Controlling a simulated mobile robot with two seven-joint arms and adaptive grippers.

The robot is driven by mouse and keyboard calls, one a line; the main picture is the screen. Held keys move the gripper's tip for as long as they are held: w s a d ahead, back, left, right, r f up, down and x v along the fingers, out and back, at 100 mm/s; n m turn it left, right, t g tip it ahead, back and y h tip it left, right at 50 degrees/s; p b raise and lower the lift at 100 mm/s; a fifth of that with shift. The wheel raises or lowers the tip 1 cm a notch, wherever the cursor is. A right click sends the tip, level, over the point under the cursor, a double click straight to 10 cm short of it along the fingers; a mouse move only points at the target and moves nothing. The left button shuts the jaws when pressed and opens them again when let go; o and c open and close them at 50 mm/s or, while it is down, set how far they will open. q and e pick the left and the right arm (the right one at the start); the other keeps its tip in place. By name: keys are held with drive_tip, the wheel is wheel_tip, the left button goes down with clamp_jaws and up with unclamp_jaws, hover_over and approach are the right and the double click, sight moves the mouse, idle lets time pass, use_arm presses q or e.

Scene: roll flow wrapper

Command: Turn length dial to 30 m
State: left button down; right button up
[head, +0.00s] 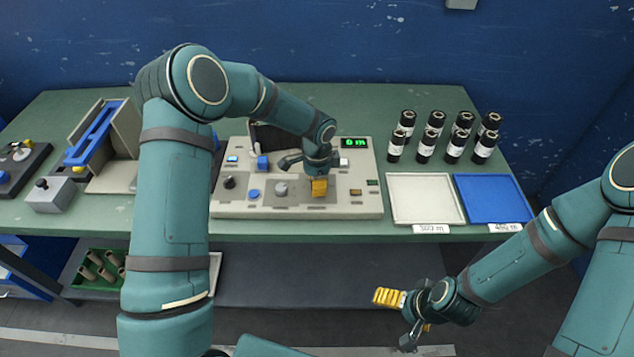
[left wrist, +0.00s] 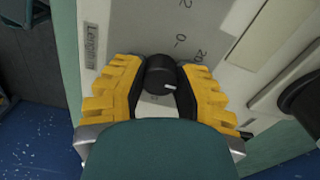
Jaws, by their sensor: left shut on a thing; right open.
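The length dial is a black round knob (left wrist: 160,72) with a white pointer mark, in the left wrist view. It sits on the pale panel beside a printed "Length" label and scale figures. My left gripper (left wrist: 160,90) is shut on it, with one yellow finger on each side. In the head view my left gripper (head: 319,187) is over the front right of the grey machine panel (head: 300,208) and hides the dial. The green display (head: 354,142) on the machine appears to read 0 m. My right gripper (head: 408,312) is open and empty, in front of the table.
A white tray (head: 425,200) and a blue tray (head: 490,200) stand right of the machine, with several black rolls (head: 455,148) behind them. A grey-and-blue device (head: 118,150) stands at left. A green crate of tubes (head: 88,278) is below. My left arm crosses above the table.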

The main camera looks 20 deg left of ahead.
use_arm(q)
drive_tip(key=shift+f, duration=0.1)
drive_tip(key=c, duration=0.6)
unclamp_jaws()
wheel_tip(320, 180, up, 12)
idle(0.4)
